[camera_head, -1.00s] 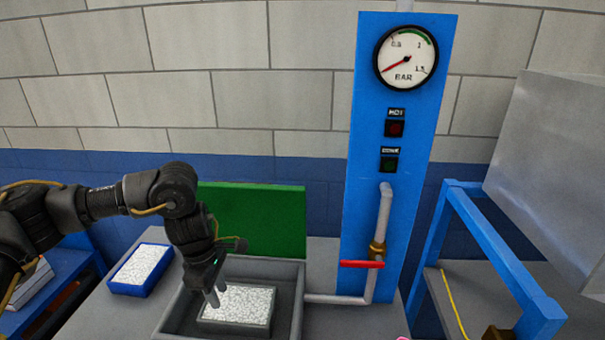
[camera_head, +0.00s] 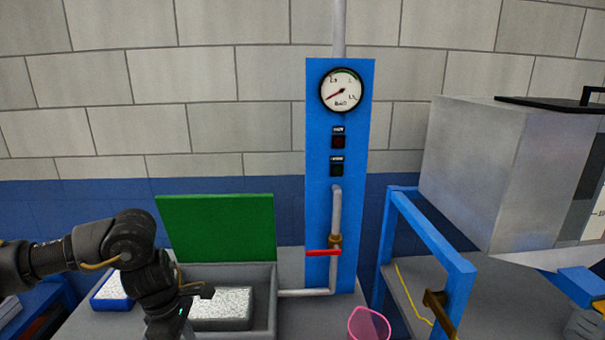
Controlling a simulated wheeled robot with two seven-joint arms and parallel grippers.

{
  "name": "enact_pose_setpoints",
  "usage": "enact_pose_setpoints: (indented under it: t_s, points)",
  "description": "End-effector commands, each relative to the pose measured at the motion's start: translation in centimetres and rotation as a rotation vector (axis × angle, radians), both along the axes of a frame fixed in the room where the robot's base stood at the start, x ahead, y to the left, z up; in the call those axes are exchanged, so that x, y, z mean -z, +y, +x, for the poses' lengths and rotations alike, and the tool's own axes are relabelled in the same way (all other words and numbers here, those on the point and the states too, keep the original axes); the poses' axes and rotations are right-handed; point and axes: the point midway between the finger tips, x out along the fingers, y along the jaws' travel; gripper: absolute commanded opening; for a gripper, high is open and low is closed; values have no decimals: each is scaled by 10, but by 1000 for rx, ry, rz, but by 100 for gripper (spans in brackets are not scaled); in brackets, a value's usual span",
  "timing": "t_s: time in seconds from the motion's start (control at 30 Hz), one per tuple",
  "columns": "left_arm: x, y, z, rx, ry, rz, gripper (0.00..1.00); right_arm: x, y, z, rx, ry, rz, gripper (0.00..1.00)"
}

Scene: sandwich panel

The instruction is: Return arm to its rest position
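My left arm comes in from the left, dark grey with yellow cables. Its wrist hangs over the left part of the grey box (camera_head: 264,300) in the head view. The grey box has a raised green lid (camera_head: 218,226) and holds a block with a white speckled top (camera_head: 221,302). A blue tray (camera_head: 97,297) with white speckled filling is partly hidden behind my arm. My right arm and gripper are not in view.
A blue panel (camera_head: 318,220) carries a gauge (camera_head: 341,91), a red-handled valve (camera_head: 323,253) and a pipe. A pink translucent cup (camera_head: 368,323) stands at the front edge. A blue frame (camera_head: 437,240) and a large grey box (camera_head: 470,165) fill the right.

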Motion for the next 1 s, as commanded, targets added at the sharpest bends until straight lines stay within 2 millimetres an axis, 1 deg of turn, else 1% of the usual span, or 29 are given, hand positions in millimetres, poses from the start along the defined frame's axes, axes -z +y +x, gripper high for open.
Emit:
enact_pose_setpoints:
  t_s: [0.17, 0.27, 0.37, 0.53, 0.63, 0.67, 0.7, 0.73, 0.77, 0.8, 0.83, 0.87, 0.9, 0.97, 1.0]
  points:
    - [15, -28, -4, -37, -13, -68, 31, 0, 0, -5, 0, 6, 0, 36]
    - [25, -49, -7, -68, -21, -119, 31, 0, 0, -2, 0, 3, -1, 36]
    - [35, -76, -12, -113, -23, -187, 31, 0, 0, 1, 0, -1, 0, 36]
    - [49, -133, -24, -242, -13, -349, 31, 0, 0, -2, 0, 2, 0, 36]
    - [53, -174, -36, -369, 19, -484, 31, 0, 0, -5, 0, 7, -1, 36]
    - [53, -187, -40, -420, 33, -533, 31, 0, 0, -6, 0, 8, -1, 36]
    - [52, -204, -45, -505, 60, -605, 31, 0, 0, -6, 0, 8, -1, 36]
    - [51, -218, -50, -577, 86, -663, 31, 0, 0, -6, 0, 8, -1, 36]
    - [48, -229, -53, -659, 117, -723, 31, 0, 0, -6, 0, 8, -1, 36]
    - [43, -243, -57, -779, 164, -802, 31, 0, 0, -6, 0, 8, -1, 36]
    - [39, -251, -59, -874, 203, -859, 31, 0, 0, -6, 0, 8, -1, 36]
    - [36, -257, -60, -973, 245, -913, 31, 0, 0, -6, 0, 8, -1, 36]
    - [32, -261, -62, -1112, 305, -980, 31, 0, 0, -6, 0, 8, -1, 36]
    - [27, -261, -61, -1335, 401, -1069, 31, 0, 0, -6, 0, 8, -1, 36]
    - [27, -256, -60, -1493, 469, -1120, 31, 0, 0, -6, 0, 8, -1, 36]
